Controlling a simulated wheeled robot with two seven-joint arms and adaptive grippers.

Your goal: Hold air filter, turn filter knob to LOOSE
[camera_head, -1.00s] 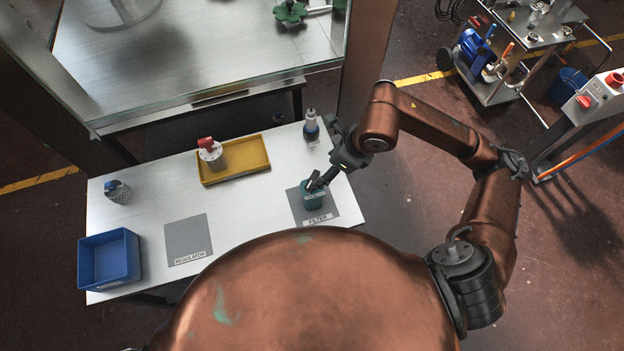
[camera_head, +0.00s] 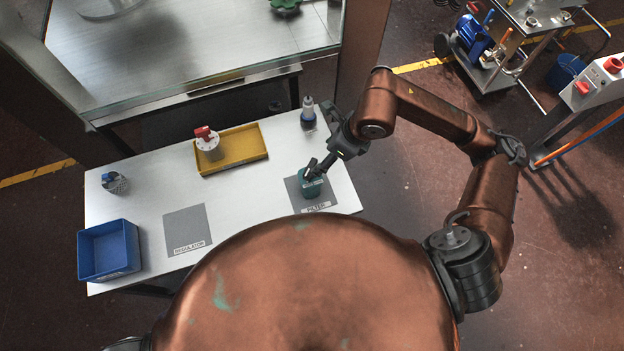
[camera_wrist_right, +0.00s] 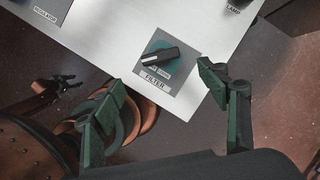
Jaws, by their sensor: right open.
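The air filter is a teal block (camera_head: 312,188) on the grey FILTER mat (camera_head: 328,199) at the table's right front. In the right wrist view, the filter shows its teal face and a black bar knob (camera_wrist_right: 157,56) lying slantwise; its small lettering is not readable. My right gripper (camera_head: 319,166) reaches over the filter from the upper right. In its wrist view, the right gripper's fingers (camera_wrist_right: 163,84) are wide apart and empty, with the knob beyond the gap. A dark gripper, apparently my left (camera_wrist_right: 62,84), shows small at the left of the wrist view, its jaws unclear.

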